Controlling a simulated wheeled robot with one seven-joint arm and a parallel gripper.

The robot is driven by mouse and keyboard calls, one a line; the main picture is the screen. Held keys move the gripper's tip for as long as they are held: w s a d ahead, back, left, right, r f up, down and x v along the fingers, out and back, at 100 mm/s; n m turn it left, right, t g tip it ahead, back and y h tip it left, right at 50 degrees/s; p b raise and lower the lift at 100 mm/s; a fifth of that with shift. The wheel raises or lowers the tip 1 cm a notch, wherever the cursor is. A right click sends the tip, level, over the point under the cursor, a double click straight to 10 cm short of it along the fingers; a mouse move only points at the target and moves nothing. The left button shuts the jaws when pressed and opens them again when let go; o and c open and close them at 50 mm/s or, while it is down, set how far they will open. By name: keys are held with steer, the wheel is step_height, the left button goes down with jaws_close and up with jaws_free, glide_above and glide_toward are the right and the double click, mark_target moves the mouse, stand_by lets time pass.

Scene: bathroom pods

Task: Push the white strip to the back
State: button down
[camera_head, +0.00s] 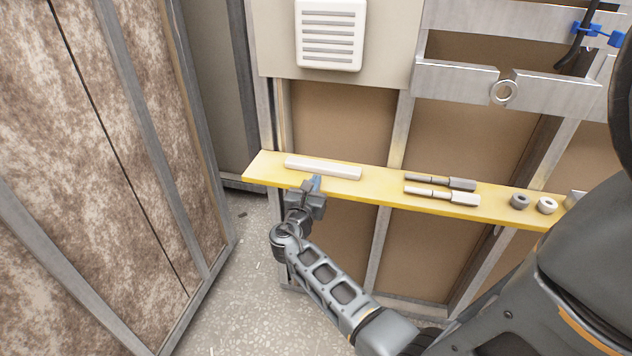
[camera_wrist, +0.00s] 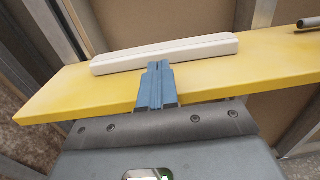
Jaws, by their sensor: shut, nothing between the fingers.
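The white strip (camera_head: 323,168) lies lengthwise on the left part of the yellow shelf (camera_head: 385,193). It also shows in the wrist view (camera_wrist: 165,54), running across the shelf (camera_wrist: 225,82) with bare yellow in front of it. My gripper (camera_head: 316,182) is at the front edge of the shelf, in front of the strip's middle. In the wrist view its blue fingers (camera_wrist: 157,70) are shut together and empty. Their tips reach the strip's front side; I cannot tell whether they touch it.
Two dark-and-light tools (camera_head: 440,190) lie on the shelf to the right of the strip. Two small rings (camera_head: 534,203) sit farther right. A white vent (camera_head: 331,34) is on the wall above. A brown panel (camera_head: 100,150) stands at the left.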

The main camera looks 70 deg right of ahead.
steer(key=a+b, duration=0.1)
steer(key=a, duration=0.9)
steer(key=shift+s+a, duration=0.3)
steer(key=s+a+f+m+t+y, duration=0.2)
steer(key=s+a+f+t+y, duration=0.15)
steer(key=a, duration=0.35)
steer(key=s+a+f+m+t+y, duration=0.2)
steer(key=s+a+f+y, duration=0.15)
steer(key=a, duration=0.35)
steer(key=s+a+f+m+t+y, duration=0.1)
steer(key=s+a+f+t+y, duration=0.25)
steer(key=a, duration=0.35)
steer(key=s+a+r+m+t+y, duration=0.2)
steer(key=s+a+r+m+y, duration=0.35)
steer(key=a+r, duration=0.3)
steer(key=s+a+r+m+t+y, duration=0.1)
steer(key=s+r+m, duration=0.2)
steer(key=r, duration=0.4)
steer(key=s+a+r+m+t+y, duration=0.1)
steer(key=s+a+r+m+t, duration=0.1)
steer(key=r+m, duration=0.3)
steer(key=shift+s+r, duration=0.5)
steer(key=shift+r, duration=0.35)
